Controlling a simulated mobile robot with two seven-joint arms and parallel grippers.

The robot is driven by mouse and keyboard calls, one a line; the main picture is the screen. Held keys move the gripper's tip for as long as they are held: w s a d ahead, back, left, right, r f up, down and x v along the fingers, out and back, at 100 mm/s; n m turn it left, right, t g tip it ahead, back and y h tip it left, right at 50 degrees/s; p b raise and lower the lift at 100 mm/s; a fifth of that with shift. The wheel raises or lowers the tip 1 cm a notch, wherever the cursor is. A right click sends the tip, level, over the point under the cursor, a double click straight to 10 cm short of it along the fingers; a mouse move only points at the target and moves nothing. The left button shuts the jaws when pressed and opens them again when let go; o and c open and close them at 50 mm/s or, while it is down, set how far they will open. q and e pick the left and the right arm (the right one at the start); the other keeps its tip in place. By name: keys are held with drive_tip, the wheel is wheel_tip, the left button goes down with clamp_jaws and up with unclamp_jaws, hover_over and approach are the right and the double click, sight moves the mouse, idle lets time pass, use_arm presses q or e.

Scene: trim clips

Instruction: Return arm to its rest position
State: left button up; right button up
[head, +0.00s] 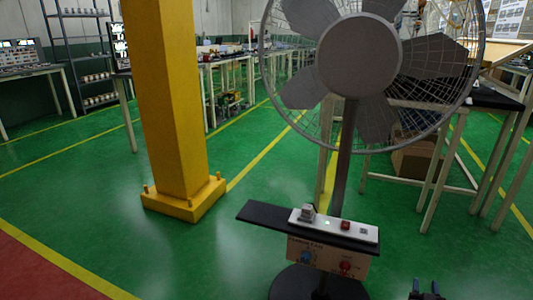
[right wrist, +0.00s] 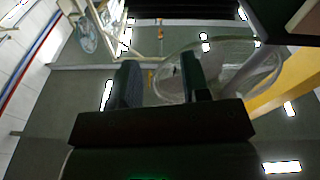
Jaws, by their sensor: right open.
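My right gripper (head: 425,289) shows only as dark fingertips at the bottom edge of the head view, right of the fan stand and apart from it. In the right wrist view its two dark fingers (right wrist: 161,80) stand apart with nothing between them. My left gripper is not in view. A narrow black shelf (head: 263,216) stands in front of the fan pole. It carries a white strip (head: 362,231) with a small grey part (head: 307,212) and a small red part (head: 345,225) on it.
A large grey fan (head: 358,56) stands behind the shelf. A panel with blue and red knobs (head: 325,256) is below the shelf. A yellow column (head: 168,100) rises to the left. Workbenches (head: 440,105) stand at the back right. Green floor is open at the left front.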

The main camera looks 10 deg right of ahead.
drive_tip(key=d+r+n+t, duration=0.2)
drive_tip(key=d+r+n, duration=0.1)
drive_tip(key=d+r, duration=0.9)
drive_tip(key=s+a+f+n+g+y, duration=0.4)
drive_tip(key=s+a+n+y, duration=0.15)
drive_tip(key=s+a, duration=0.85)
drive_tip(key=s+a+f+n+g+y, duration=0.35)
drive_tip(key=s+a+f+y, duration=0.2)
drive_tip(key=s+a, duration=0.85)
drive_tip(key=shift+s+a+r+m+g, duration=0.3)
drive_tip(key=shift+s+a+r+m, duration=0.95)
drive_tip(key=shift+s+a, duration=1.6)
drive_tip(key=shift+s+a+r+m+g, duration=0.25)
drive_tip(key=shift+s+a+r+m, duration=1.3)
drive_tip(key=shift+a, duration=2.25)
use_arm(q)
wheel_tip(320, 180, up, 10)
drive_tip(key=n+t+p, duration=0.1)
drive_tip(key=p, duration=1.3)
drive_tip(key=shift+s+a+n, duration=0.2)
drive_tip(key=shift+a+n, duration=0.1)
use_arm(e)
wheel_tip(320, 180, up, 9)
drive_tip(key=d+t, duration=0.1)
drive_tip(key=shift+s+r+m+h, duration=0.2)
drive_tip(key=shift+s+m+h, duration=0.1)
drive_tip(key=shift+s+m, duration=0.15)
